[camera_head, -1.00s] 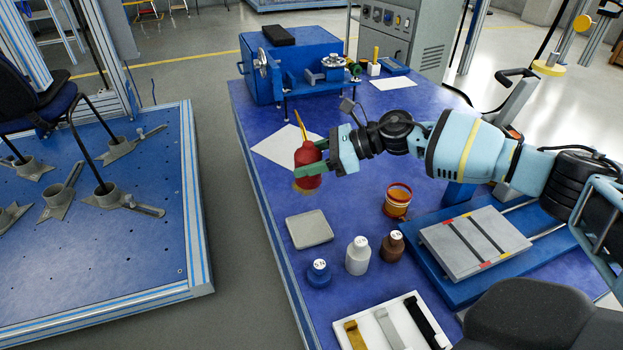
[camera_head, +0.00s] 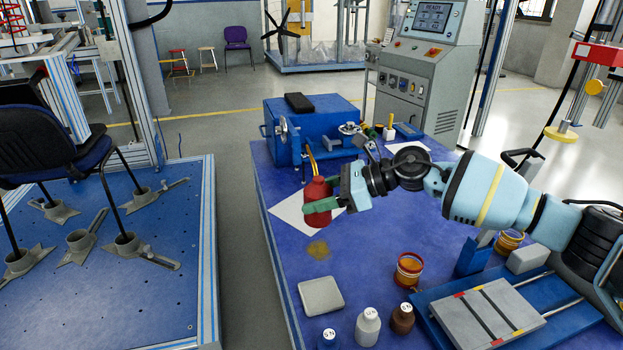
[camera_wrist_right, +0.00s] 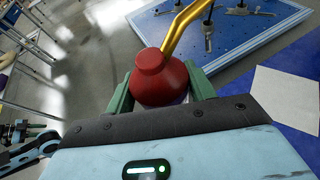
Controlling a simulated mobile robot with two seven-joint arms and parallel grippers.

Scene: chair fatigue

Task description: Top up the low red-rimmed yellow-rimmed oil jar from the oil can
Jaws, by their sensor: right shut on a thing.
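My right gripper (camera_head: 322,206) is shut on the red oil can (camera_head: 317,195), which has a thin gold spout. The can appears upright and overlaps the white sheet in the picture; its height over the bench is hard to tell. In the right wrist view the red can (camera_wrist_right: 161,82) sits between the green fingers, its gold spout rising to the upper right. A red-rimmed jar (camera_head: 408,271) with amber contents stands on the blue bench, nearer than the can and to its right. A second, similar jar (camera_head: 509,241) with a yellowish rim is partly hidden by my right arm. My left gripper is out of view.
A brown-yellow stain (camera_head: 318,249) marks the bench near a grey square pad (camera_head: 321,296). Small bottles, including a white one (camera_head: 367,328), stand in front. A grey plate fixture (camera_head: 487,313) is at right. A blue machine (camera_head: 312,125) stands at the back.

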